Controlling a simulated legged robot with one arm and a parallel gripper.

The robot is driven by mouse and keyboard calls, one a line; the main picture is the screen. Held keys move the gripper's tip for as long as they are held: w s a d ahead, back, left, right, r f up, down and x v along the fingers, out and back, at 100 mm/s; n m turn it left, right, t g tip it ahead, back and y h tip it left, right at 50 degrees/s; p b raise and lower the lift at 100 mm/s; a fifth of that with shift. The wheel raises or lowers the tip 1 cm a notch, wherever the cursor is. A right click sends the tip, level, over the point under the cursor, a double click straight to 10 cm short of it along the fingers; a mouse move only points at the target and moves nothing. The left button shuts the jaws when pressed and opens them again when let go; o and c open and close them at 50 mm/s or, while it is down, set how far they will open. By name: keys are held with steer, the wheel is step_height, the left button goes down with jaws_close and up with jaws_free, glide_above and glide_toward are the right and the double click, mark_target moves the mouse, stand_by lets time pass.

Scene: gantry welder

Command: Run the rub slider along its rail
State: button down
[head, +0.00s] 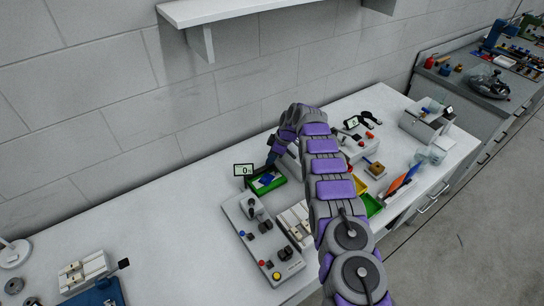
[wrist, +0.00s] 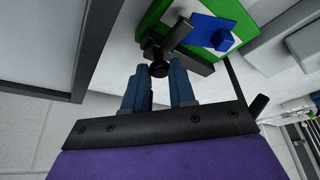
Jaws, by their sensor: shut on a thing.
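The rub slider unit is a green-edged plate (head: 266,186) with a blue block (head: 266,180) on it, on the white bench near the wall. In the wrist view the green plate (wrist: 247,22) and blue block (wrist: 214,31) are at the top right. A black handle with a round knob (wrist: 158,70) extends from beside the plate. My gripper (wrist: 159,82) has its blue fingers shut on this black handle. In the head view my gripper (head: 271,161) is at the back edge of the unit, and the grip itself is too small to see. The rail cannot be told apart clearly.
A small display (head: 243,170) reading 0 stands left of the unit. A grey control box (head: 262,240) with knobs is in front. A grey shelf (head: 250,10) hangs on the wall above.

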stand_by(0.5)
steer(key=shift+s+a+r, duration=0.1)
steer(key=shift+s+a, duration=0.35)
steer(key=shift+a, duration=0.3)
steer(key=shift+s+a+r, duration=0.1)
steer(key=shift+s+a, duration=0.35)
steer(key=shift+a, duration=0.3)
steer(key=shift+s+a+f, duration=0.1)
steer(key=shift+s+a, duration=0.25)
steer(key=shift+a, duration=0.15)
steer(key=c, duration=0.9)
jaws_free()
steer(key=shift+f, duration=0.1)
steer(key=shift+c, duration=0.2)
steer(key=p+v, duration=0.1)
steer(key=v, duration=1.6)
